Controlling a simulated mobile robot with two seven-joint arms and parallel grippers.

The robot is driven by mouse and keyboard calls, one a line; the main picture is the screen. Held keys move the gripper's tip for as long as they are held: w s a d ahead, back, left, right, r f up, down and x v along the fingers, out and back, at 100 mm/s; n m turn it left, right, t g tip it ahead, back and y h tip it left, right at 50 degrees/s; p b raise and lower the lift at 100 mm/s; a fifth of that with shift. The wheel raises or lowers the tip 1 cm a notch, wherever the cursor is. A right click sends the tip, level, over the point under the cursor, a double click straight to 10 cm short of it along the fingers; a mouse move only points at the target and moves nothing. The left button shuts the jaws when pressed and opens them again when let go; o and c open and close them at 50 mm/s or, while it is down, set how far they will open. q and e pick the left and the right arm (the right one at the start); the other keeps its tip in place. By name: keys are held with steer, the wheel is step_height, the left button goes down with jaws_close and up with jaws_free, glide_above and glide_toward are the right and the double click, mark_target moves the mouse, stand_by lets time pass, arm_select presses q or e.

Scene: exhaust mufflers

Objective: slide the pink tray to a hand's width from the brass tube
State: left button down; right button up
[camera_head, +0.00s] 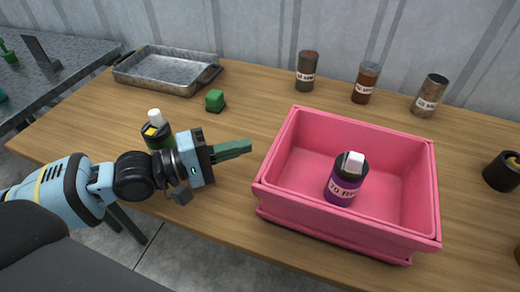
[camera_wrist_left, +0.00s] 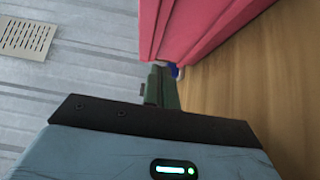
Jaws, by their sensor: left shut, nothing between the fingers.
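The pink tray (camera_head: 347,238) is a deep open box on the wooden table, near its front edge. A purple bottle with a black and white cap (camera_head: 347,182) stands inside it. The brass-coloured tube (camera_head: 430,95) stands upright behind the tray, towards the back right, clear of it. My left gripper (camera_head: 248,147) is shut and empty, its green fingers pointing at the tray's left wall. In the left wrist view, the fingertips (camera_wrist_left: 164,72) are close to the pink tray (camera_wrist_left: 205,28); I cannot tell whether they touch. My right gripper is not in view.
A rusty can (camera_head: 366,82) and a darker can (camera_head: 307,72) stand left of the tube. A metal pan (camera_head: 165,72), a green block (camera_head: 215,101) and a dark green bottle (camera_head: 156,132) are to the left. A black cylinder (camera_head: 502,172) is at the right.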

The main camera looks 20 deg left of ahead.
arm_select(q)
steer(key=d, duration=0.1)
steer(key=p, duration=0.1)
steer(key=d, duration=0.1)
steer(key=shift+w+d+r, duration=0.15)
steer(key=shift+w+d, duration=0.1)
steer(key=shift+d, duration=0.1)
steer(key=shift+s+d+p, duration=0.1)
steer(key=shift+d+p, duration=0.3)
steer(key=shift+d, duration=0.6)
